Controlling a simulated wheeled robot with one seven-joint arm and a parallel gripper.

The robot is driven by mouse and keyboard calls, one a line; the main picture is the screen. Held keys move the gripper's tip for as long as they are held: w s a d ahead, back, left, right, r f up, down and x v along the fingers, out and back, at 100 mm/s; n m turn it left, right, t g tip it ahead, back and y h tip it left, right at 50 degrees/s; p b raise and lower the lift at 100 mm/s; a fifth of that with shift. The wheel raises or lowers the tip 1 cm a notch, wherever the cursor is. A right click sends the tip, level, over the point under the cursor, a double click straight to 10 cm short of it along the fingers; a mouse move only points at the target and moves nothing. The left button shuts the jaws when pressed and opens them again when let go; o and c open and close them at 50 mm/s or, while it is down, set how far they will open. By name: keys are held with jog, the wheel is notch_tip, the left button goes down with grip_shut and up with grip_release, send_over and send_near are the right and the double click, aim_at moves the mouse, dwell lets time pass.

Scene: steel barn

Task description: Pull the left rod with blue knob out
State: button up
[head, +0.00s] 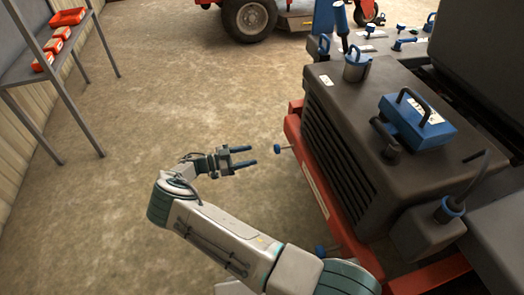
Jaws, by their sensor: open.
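A thin rod with a blue knob (277,149) sticks out to the left from the front of the red-framed machine (308,168). A second blue knob (320,250) is lower down near the same red frame, partly hidden by my arm. My gripper (254,155) is open, with its two blue-tipped fingers pointing right toward the upper knob. The fingertips are a short way left of that knob and appear apart from it. Nothing is between the fingers.
A blue box with a black handle (433,130) and a blue-capped filler (356,66) are on the dark hood. A grey shelf (55,70) with red boxes stands at left. A red vehicle's wheel (247,18) is at the back. The floor around my gripper is clear.

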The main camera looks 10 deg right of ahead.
jog(key=shift+s+a, duration=0.15)
jog(key=shift+a, duration=1.4)
jog(key=shift+d+r, duration=0.1)
